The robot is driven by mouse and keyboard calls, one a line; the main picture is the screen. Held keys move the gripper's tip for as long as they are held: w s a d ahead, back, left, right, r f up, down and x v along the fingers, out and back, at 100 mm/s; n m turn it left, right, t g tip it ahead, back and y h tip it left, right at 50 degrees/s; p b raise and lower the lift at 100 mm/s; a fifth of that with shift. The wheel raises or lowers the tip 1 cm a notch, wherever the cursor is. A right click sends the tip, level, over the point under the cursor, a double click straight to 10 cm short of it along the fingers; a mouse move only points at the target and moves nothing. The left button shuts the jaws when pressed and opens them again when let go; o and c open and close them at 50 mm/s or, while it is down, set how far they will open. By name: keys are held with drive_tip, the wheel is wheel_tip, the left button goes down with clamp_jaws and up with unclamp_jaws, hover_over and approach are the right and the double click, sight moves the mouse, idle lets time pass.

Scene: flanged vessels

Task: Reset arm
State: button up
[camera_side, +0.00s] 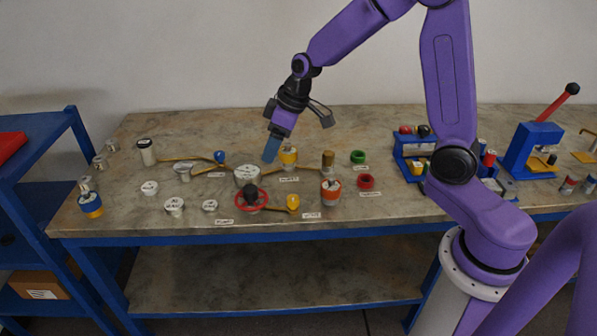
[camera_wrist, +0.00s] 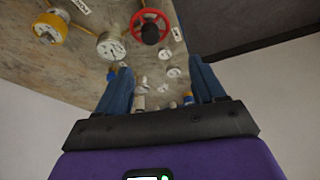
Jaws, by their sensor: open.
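My gripper (camera_side: 271,150) is raised above the table (camera_side: 300,118), near its middle, over a silver-topped vessel (camera_side: 247,175). In the wrist view its two blue fingers (camera_wrist: 158,92) are spread apart with nothing held between them. The silver-topped vessel also shows in the wrist view (camera_wrist: 111,46), beyond the left finger. A red handwheel (camera_side: 251,198) stands in front of that vessel; it also shows in the wrist view (camera_wrist: 150,27). My purple arm reaches in from the right.
A yellow-banded vessel (camera_side: 288,156), an orange vessel (camera_side: 331,191), and red (camera_side: 366,182) and green (camera_side: 358,157) rings stand to the right. Several silver pieces lie at left. A blue press (camera_side: 531,148) and a blue rack (camera_side: 413,146) are farther right. A blue shelf (camera_side: 40,165) adjoins the left.

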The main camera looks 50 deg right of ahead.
drive_tip(key=s+r+n+g+h, duration=0.2)
drive_tip(key=s+n, duration=0.4)
drive_tip(key=s, duration=2.6)
drive_tip(key=shift+a+r+g, duration=0.15)
drive_tip(key=shift+r+g, duration=0.3)
drive_tip(key=shift+g, duration=0.15)
